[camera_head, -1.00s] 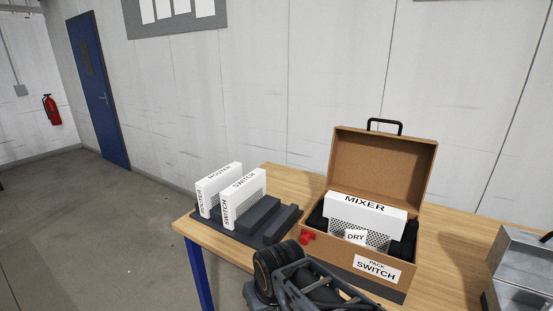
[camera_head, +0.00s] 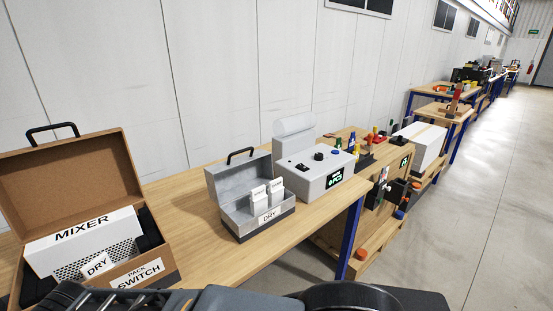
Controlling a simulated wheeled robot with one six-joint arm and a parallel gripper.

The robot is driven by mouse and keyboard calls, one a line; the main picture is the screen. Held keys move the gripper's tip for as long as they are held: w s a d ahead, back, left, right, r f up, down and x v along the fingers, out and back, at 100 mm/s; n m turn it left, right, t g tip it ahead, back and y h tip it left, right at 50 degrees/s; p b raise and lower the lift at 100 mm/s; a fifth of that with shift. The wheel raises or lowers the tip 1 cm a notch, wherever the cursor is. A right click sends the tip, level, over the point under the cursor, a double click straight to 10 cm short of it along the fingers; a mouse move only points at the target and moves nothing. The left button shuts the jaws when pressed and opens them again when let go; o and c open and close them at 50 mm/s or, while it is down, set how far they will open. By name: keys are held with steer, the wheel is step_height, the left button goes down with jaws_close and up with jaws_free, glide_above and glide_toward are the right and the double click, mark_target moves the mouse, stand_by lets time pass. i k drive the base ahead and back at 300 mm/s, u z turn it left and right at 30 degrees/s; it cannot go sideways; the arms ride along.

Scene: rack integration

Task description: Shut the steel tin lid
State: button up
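The steel tin (camera_head: 246,217) stands on the wooden table, right of the brown case. Its lid (camera_head: 239,174) is open, tilted up at the back, with a black handle on top. Inside the tin are white packets (camera_head: 265,196), and a label on its front reads DRY. Parts of my own arm show along the bottom edge, well in front of the tin. My gripper's fingertips cannot be made out, so whether it is open or shut does not show.
An open brown case (camera_head: 140,273) holding a white MIXER unit (camera_head: 82,238) stands at the left. A grey device with a display (camera_head: 324,178) stands close behind the tin to the right. The wooden tabletop (camera_head: 190,237) is bare between case and tin.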

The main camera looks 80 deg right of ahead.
mark_target(227, 181)
steer(key=z, duration=2.3)
steer(key=k, duration=0.5)
steer(key=z, duration=1.1)
steer(key=i, duration=0.9)
steer(key=u, duration=0.55)
